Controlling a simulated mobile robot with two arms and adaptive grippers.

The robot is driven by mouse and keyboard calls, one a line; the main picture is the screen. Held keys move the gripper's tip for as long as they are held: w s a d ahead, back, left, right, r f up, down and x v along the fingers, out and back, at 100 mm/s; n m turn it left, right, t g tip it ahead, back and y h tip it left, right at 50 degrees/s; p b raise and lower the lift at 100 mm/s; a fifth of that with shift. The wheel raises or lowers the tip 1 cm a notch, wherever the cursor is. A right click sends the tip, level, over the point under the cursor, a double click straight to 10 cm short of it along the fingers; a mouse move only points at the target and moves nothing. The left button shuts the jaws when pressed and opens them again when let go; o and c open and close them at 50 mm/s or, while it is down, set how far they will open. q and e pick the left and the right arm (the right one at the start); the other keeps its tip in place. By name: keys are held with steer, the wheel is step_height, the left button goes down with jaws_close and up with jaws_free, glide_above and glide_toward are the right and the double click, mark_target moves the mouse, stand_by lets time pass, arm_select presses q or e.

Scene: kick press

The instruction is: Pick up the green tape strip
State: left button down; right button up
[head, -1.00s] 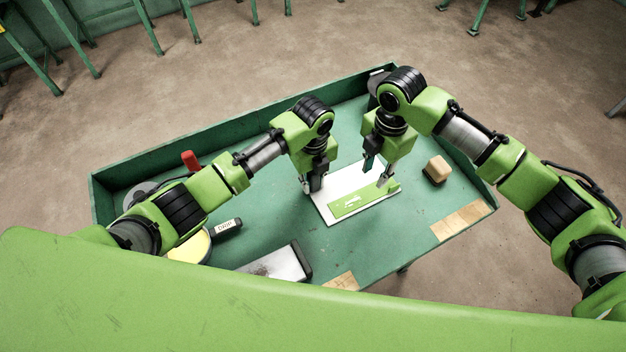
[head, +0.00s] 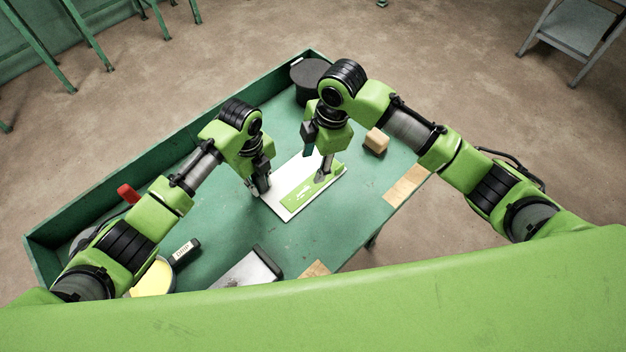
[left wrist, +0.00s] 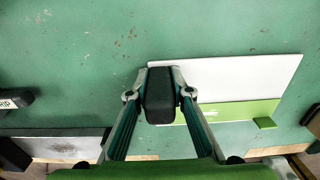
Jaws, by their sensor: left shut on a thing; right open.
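The green tape strip (head: 300,193) lies along the near long side of a white board (head: 285,210) on the green table; it shows in the left wrist view (left wrist: 235,112) too. A small green tab (left wrist: 264,123) sticks out at its right end. My left gripper (head: 262,186) is at the board's left end, shut on a dark block (left wrist: 160,95), which hides part of the board and strip in the left wrist view. My right gripper (head: 316,164) is open above the board, one finger over the strip's right part. I cannot tell whether it touches.
A tan block (head: 376,141) sits right of the board. A black round container (head: 308,75) stands in the far corner. A grey-topped block (head: 248,270), a labelled black item (head: 186,250) and a yellow disc (head: 155,278) lie at the near left. Raised green walls (head: 150,165) edge the table.

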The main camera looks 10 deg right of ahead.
steer(key=d+m+t+y, duration=0.1)
steer(key=d+m+t, duration=0.1)
steer(key=d+m, duration=0.45)
steer(key=m+t, duration=0.1)
steer(key=m, duration=0.6)
glide_toward(340, 169)
steer(key=x, duration=0.8)
steer(key=shift+w+f, duration=0.1)
steer(key=shift+f, duration=0.05)
steer(key=shift+c, duration=0.4)
steer(key=c, duration=0.8)
